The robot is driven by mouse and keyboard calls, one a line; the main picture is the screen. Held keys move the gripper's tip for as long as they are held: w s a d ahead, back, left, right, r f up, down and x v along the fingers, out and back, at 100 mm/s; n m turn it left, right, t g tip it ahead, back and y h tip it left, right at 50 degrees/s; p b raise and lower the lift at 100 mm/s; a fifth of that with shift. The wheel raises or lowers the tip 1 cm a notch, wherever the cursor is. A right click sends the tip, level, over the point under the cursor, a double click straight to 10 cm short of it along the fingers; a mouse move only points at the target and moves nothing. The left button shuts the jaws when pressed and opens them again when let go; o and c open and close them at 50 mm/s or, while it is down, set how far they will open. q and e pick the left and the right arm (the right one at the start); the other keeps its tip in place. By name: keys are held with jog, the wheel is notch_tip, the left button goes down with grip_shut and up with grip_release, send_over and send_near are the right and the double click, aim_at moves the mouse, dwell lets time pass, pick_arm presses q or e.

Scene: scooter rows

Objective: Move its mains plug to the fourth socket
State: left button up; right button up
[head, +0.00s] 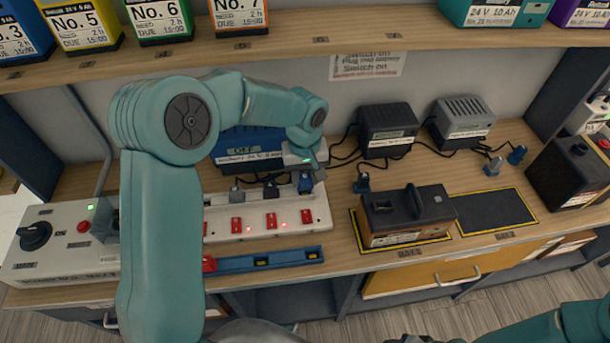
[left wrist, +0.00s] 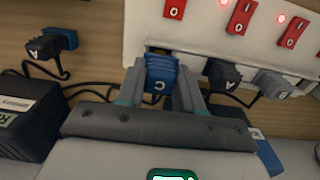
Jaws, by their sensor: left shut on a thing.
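My left gripper (head: 306,178) is shut on a blue mains plug (head: 305,187) at the right end of the white socket strip (head: 262,232). In the left wrist view the plug (left wrist: 160,75) is marked C, sits between the fingers and meets the strip's edge; I cannot tell how deep it is in. A dark grey plug (left wrist: 222,75) and a lighter grey plug (left wrist: 272,85) are at the strip beside it. Red switches (head: 271,220) with small red lights line the strip. At the bottom edge only a sliver of my right gripper (head: 410,339) shows, its jaws unclear.
A black battery (head: 408,215) stands on a yellow-edged mat, next to an empty dark mat (head: 493,209). Chargers (head: 387,130) and cables are behind. A blue rail (head: 265,260) lies in front; a shelf (head: 330,35) overhangs.

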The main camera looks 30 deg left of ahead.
pick_arm(q)
jog(key=shift+f+b, duration=0.8)
jog(key=shift+f, duration=0.15)
jog(key=o, duration=1.1)
jog(key=shift+o, duration=0.2)
jog(key=shift+r, duration=0.1)
notch_tip(320, 180, up, 16)
